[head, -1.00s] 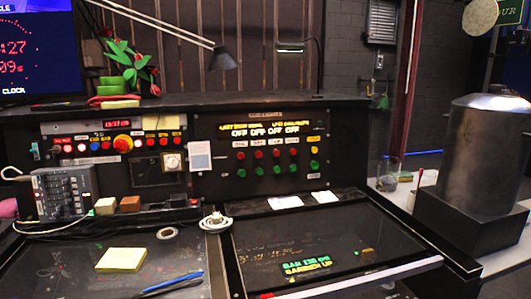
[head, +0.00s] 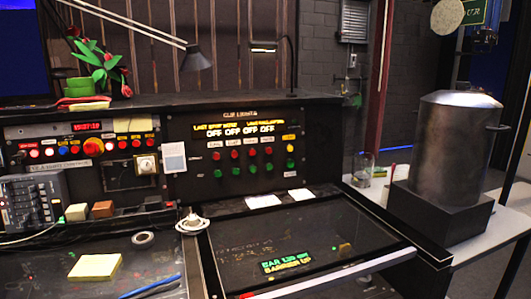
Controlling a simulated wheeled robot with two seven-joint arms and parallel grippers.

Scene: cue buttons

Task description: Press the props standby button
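The cue light panel (head: 303,180) stands upright at the back of the desk in the head view. Its heading reads roughly "CUE LIGHTS", and its lit display (head: 240,130) shows "OFF" several times. Below small white labels is a row of red buttons (head: 251,152), with a row of green buttons (head: 252,167) under it. A yellow button (head: 289,149) sits at the right end of the red row. The labels are too small to read, so I cannot tell which button is props standby. Neither of my grippers is in view.
Another panel with coloured buttons (head: 94,147) is at left, above a grey keypad box (head: 30,203). A yellow note pad (head: 95,267) and blue pen (head: 150,285) lie on the desk. A metal urn (head: 455,140) stands at right. A lamp arm reaches over the back.

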